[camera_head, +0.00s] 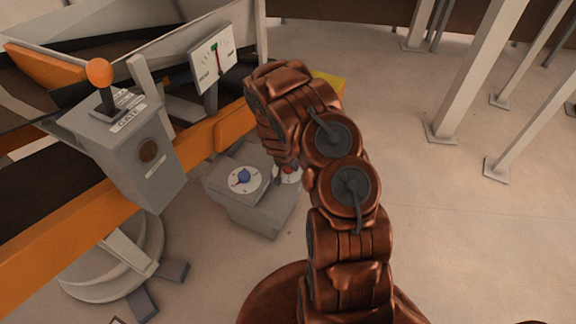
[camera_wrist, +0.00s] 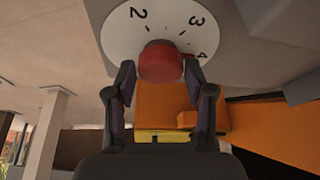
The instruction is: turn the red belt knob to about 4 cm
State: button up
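The red belt knob (camera_wrist: 160,62) stands on a round white dial (camera_wrist: 120,34) with the numbers 2, 3 and 4 in the wrist view. A small red pointer (camera_wrist: 188,56) shows at the knob's right, close to the 4. My gripper (camera_wrist: 160,72) has one finger on each side of the knob, with the fingertips against it as far as I can see. In the head view, the red knob (camera_head: 289,169) is partly hidden by my arm and gripper. It sits on the right of a grey box (camera_head: 257,213).
A blue knob (camera_head: 243,176) on its own dial is left of the red one. An orange rail (camera_head: 200,140) and a grey post with an orange-topped lever (camera_head: 100,72) stand to the left. Floor at right is clear up to metal legs.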

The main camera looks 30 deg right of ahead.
jog(key=shift+o, duration=1.1)
jog(key=shift+a+r, duration=0.1)
jog(key=v, duration=1.2)
